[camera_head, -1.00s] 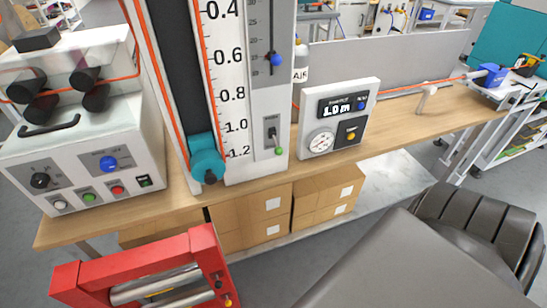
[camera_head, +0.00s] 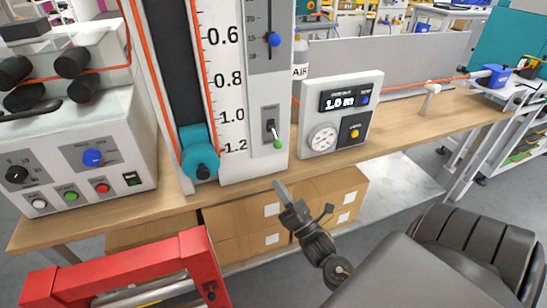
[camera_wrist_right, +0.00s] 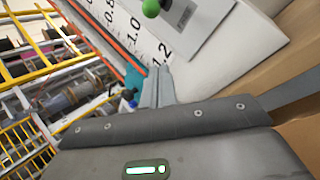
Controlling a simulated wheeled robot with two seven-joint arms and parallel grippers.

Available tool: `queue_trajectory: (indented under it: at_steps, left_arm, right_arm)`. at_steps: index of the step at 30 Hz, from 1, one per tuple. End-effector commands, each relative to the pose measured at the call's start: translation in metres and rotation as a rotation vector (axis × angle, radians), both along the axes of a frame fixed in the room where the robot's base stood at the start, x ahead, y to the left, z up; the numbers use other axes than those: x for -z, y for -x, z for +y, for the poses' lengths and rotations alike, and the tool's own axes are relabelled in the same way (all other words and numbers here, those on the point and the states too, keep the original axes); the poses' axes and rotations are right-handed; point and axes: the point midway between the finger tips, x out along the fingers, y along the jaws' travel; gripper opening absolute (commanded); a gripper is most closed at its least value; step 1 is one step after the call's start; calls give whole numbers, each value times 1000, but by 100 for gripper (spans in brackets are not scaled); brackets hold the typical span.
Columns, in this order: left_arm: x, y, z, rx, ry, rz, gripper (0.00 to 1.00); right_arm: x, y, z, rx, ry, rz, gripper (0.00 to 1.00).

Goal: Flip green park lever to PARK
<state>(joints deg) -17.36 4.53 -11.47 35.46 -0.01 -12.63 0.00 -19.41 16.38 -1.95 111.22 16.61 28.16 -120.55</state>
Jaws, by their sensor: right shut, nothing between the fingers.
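The park lever (camera_head: 275,136) is a small switch with a green knob, low on the grey strip beside the white scale. Its knob points down and slightly right. In the right wrist view the green knob (camera_wrist_right: 151,8) shows at the top edge. My right gripper (camera_head: 280,188) is shut and empty, below the lever and in front of the bench edge. Its closed fingers (camera_wrist_right: 158,88) point up toward the scale panel in the wrist view, apart from the knob. My left gripper is not in view.
A blue-knobbed slider (camera_head: 273,40) sits above the lever. A display box with gauge (camera_head: 340,115) stands to its right, a control box (camera_head: 75,140) to the left. A teal weight (camera_head: 199,155) hangs beside the scale. A red frame (camera_head: 120,272) stands in front.

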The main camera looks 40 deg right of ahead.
Motion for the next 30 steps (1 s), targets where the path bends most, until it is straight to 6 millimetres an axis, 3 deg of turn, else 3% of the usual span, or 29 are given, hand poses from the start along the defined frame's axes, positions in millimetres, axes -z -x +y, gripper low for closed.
queue_trajectory:
  at_steps: [10,24,30]
  left_arm:
    - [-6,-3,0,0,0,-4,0]
    - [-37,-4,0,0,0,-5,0]
    - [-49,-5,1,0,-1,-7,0]
  right_arm:
    - [-8,-12,0,-2,-3,1,0]
    - [-57,-88,-1,-1,-4,2,0]
    - [-66,-67,-20,-1,-2,6,0]
